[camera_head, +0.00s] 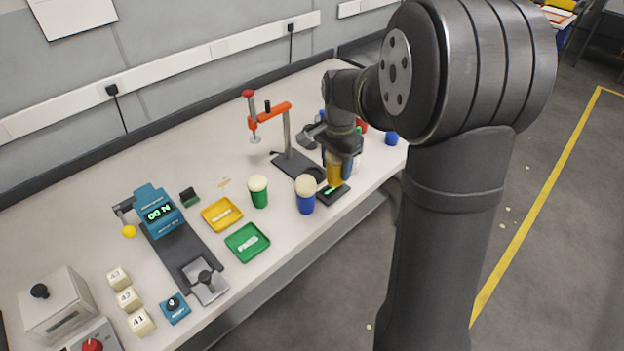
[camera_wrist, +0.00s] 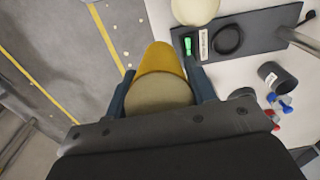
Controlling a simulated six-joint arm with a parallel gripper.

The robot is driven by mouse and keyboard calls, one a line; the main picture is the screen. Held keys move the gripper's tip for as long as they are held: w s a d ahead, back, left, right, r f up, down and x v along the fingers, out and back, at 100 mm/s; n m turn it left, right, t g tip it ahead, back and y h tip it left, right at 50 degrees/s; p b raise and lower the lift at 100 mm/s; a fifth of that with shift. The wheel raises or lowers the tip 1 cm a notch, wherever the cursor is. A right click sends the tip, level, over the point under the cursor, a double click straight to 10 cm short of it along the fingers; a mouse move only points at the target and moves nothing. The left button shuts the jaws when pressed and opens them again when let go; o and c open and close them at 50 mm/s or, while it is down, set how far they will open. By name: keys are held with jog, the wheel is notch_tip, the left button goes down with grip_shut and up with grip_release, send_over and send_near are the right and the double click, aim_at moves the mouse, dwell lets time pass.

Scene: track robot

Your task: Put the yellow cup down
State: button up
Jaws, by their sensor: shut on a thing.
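The yellow cup (camera_head: 334,171) is between the fingers of my gripper (camera_head: 342,160), near the front edge of the bench. In the wrist view the yellow cup (camera_wrist: 161,60) shows its yellow side and a cream round end, with a dark finger of my gripper (camera_wrist: 160,90) on each side. My gripper is shut on it. In the head view it appears by the front end of the press stand's black base plate (camera_head: 337,198); I cannot tell whether its bottom touches anything.
A blue cup with cream top (camera_head: 305,196) stands left of the plate, and a green cup (camera_head: 259,191) farther left. Yellow (camera_head: 221,214) and green trays (camera_head: 247,242) lie nearby. The red-orange press (camera_head: 268,116) rises behind. A dark cylinder (camera_wrist: 276,75) shows in the wrist view.

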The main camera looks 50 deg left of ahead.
jog(key=w+a, duration=0.3)
jog(key=w, duration=0.7)
send_over(313, 176)
notch_tip(313, 176, down, 7)
jog(key=shift+f, duration=1.8)
jog(key=shift+f, duration=0.15)
jog(key=o, duration=1)
